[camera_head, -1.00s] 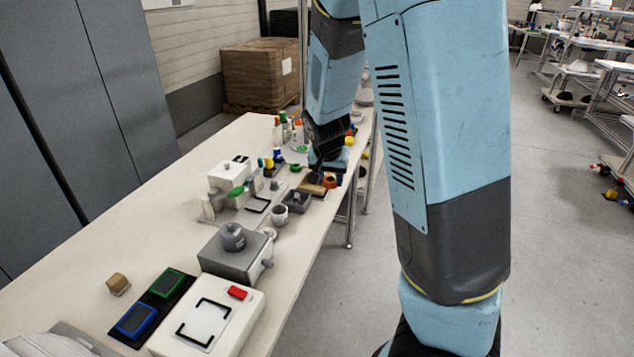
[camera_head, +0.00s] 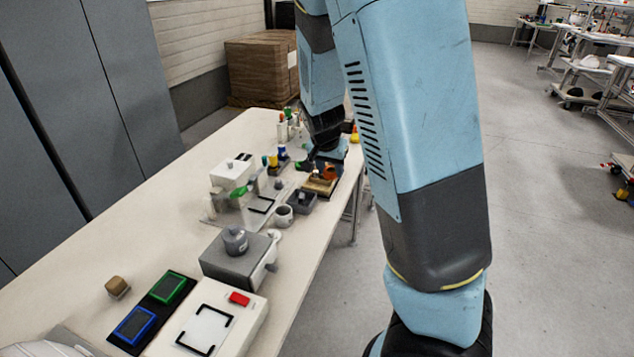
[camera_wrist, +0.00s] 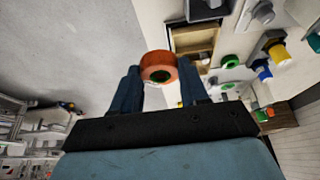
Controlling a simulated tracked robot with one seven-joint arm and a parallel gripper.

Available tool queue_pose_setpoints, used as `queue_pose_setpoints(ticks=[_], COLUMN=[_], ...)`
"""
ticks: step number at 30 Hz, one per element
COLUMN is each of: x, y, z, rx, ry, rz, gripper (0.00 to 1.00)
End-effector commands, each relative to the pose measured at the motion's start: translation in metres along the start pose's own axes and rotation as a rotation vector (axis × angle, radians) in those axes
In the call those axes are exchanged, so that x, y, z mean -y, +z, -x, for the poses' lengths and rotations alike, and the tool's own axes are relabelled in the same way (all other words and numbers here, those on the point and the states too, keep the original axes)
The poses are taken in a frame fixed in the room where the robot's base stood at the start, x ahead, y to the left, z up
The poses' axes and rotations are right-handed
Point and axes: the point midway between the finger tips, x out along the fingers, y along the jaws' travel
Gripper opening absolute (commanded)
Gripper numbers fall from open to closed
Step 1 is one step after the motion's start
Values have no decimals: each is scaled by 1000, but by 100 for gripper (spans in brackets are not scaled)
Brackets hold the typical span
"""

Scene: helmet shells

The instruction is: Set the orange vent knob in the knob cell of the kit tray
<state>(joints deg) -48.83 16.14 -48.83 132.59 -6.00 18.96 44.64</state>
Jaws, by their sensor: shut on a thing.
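The orange vent knob (camera_wrist: 158,66) is a short round orange piece with a dark hollow and a green ring showing in its face. My gripper (camera_wrist: 157,72) is shut on it, with one dark finger on each side. In the head view, my gripper (camera_head: 322,160) is at the far part of the bench, by the kit tray. The kit tray (camera_head: 318,190) is a light wooden tray; its divided compartments also show in the wrist view (camera_wrist: 193,40), beyond and right of the knob. The knob appears apart from the tray in the wrist view. I cannot tell which compartment is the knob cell.
A dark grey bin (camera_head: 300,203) and a white cup (camera_head: 284,215) stand near the tray. A green ring (camera_wrist: 229,61) and a yellow-topped piece (camera_wrist: 277,52) lie to its right in the wrist view. A grey box (camera_head: 238,258) stands nearer on the bench. Floor lies beyond the bench edge.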

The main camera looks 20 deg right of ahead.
Motion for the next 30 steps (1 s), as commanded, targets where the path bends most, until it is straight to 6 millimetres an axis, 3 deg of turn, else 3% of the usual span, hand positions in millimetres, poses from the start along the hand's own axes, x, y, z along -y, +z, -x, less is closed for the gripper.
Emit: queue_pose_setpoints(ticks=[11, 21, 30], x=[32, 57, 65], y=[-28, -36, -38], z=[-38, -89, -104], rx=[0, 1, 0], ry=[3, 2, 0], rz=[-2, 0, 1], gripper=[11, 11, 11])
